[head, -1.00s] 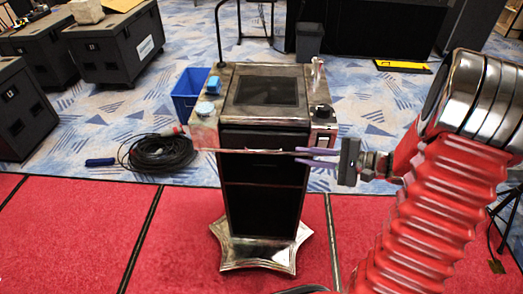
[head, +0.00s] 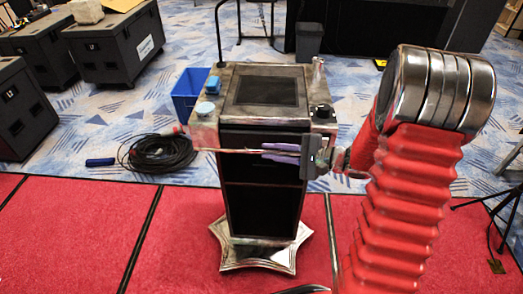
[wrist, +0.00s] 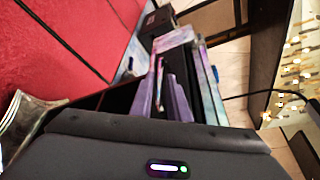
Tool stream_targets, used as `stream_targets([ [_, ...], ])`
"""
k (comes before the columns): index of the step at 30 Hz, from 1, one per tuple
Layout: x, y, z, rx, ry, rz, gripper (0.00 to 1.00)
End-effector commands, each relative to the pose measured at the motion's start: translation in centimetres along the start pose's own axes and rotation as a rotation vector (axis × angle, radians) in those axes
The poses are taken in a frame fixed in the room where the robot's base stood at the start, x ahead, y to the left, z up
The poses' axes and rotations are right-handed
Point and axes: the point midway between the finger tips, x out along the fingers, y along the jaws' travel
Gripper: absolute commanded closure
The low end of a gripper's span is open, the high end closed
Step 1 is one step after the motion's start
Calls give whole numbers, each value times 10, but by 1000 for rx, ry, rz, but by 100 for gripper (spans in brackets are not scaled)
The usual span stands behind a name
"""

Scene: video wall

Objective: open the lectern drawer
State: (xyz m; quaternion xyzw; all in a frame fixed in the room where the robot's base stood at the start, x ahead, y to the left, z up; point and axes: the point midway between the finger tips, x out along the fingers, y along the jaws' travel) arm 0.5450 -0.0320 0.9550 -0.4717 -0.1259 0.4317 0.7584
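The lectern (head: 263,205) stands upright on a star-shaped metal base in the middle of the head view. Its dark drawer front (head: 250,139) lies below the top and looks closed. A thin, pale horizontal bar (head: 222,151) runs across the front, probably the handle. My gripper (head: 266,151), with purple fingers, reaches in from the right at the bar's height. The fingers are apart, one above the other, and overlap the bar's right part; contact cannot be told. In the wrist view the fingers (wrist: 176,97) point towards the lectern's front.
Red carpet (head: 80,235) in front is clear.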

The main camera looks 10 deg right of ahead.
Motion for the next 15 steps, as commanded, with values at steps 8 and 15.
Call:
stream_targets([
  [8, 28, 0, 0, -1, -1, 1, 85],
  [15, 32, 0, 0, -1, 1, 0, 85],
])
